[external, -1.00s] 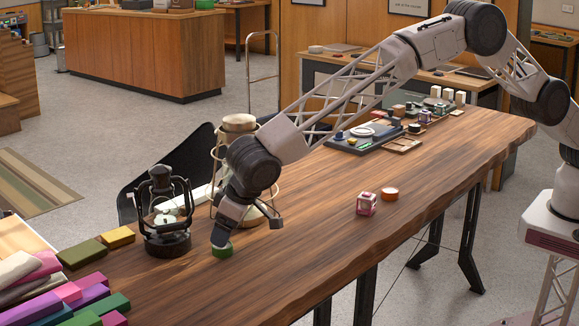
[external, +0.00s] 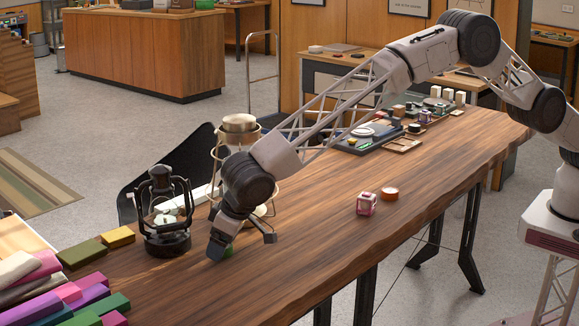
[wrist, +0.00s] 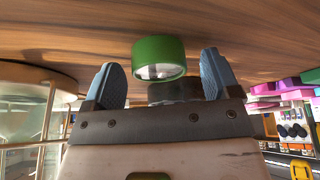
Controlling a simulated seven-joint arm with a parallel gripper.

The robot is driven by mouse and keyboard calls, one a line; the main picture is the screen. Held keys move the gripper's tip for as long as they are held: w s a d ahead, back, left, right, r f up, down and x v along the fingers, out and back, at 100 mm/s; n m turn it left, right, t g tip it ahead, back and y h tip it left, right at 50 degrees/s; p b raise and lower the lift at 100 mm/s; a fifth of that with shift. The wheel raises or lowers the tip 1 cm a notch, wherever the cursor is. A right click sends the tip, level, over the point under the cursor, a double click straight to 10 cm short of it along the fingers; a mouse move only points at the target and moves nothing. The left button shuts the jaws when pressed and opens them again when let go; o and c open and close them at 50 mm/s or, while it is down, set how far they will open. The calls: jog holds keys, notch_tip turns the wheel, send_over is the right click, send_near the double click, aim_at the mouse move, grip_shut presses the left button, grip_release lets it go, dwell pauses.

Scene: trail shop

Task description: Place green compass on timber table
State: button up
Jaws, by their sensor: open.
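The green compass (wrist: 159,55) is a short round green puck with a pale face. It rests on the wooden timber table (external: 310,235), near the table's left part. In the external view only a sliver of the compass (external: 229,251) shows, mostly hidden behind my gripper. My gripper (external: 240,250) is low over the table at the compass. In the wrist view my gripper's two blue-grey fingers (wrist: 160,78) are spread apart, with the compass beyond and between their tips. I see no finger clearly touching it.
A dark lantern (external: 166,215) stands just left of my gripper. A tall glass-and-frame piece (external: 240,125) stands right behind it. Folded coloured cloths (external: 90,285) lie at the left. A pink cube (external: 366,204) and an orange puck (external: 389,194) sit to the right, with bare table between.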

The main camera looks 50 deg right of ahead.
jog(key=c, duration=1.1)
jog(key=shift+o, duration=0.2)
jog(key=shift+r, duration=0.15)
jog(key=shift+r, duration=1.75)
jog(key=shift+s+d, duration=0.2)
jog(key=shift+d, duration=0.1)
jog(key=s+d, duration=0.2)
jog(key=d, duration=0.2)
jog(key=s+d+r, duration=0.1)
jog(key=s+d, duration=0.2)
jog(key=d, duration=0.1)
jog(key=s+d, duration=0.2)
jog(key=d, duration=0.3)
jog(key=shift+s+d+r, duration=0.1)
jog(key=shift+s+r, duration=0.05)
jog(key=shift+s, duration=0.2)
